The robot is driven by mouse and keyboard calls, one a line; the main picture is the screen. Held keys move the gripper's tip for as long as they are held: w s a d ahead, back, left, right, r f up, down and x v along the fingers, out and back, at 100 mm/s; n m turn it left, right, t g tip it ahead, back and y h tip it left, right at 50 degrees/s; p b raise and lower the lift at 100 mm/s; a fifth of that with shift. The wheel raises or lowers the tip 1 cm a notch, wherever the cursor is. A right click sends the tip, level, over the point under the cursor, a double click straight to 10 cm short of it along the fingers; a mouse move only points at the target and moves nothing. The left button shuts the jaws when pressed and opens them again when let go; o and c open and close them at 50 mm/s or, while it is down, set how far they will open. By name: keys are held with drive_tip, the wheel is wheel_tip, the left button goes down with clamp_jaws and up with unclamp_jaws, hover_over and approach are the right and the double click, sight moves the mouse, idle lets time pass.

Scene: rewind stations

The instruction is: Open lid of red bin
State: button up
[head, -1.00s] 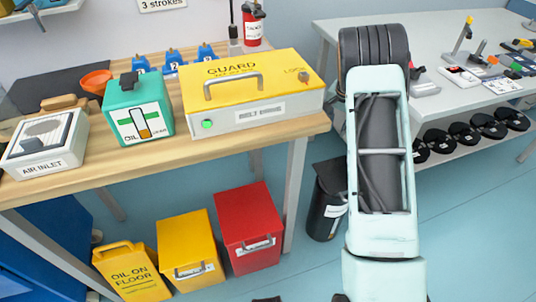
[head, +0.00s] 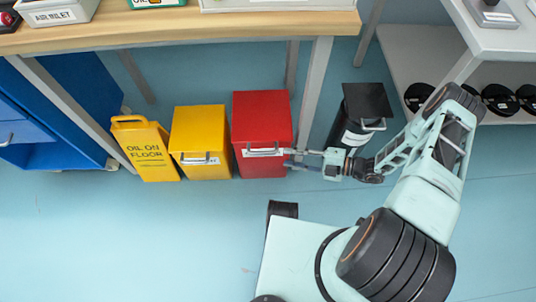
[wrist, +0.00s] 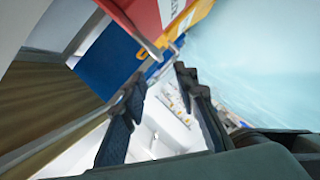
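The red bin (head: 262,115) stands on the floor under the wooden workbench, its lid shut flat. A metal bar handle (head: 265,152) runs across the upper front, above a white label. My gripper (head: 287,158) reaches in from the right at handle height, with its fingertips close to the handle's right end. In the wrist view my gripper (wrist: 158,78) has its two dark fingers spread apart with nothing held between them. The red bin (wrist: 140,14) is at the top there, its handle just beyond the fingertips. I cannot tell whether a finger touches it.
A yellow bin (head: 200,140) stands left of the red bin, then a yellow floor sign (head: 145,150). A black bin (head: 350,125) is on the right, behind my wrist. The workbench (head: 180,28) overhangs behind the bins.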

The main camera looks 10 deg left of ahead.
sight(262, 152)
drive_tip(key=b+x, duration=0.1)
drive_tip(key=x, duration=1)
clamp_jaws()
drive_tip(key=shift+r, duration=0.1)
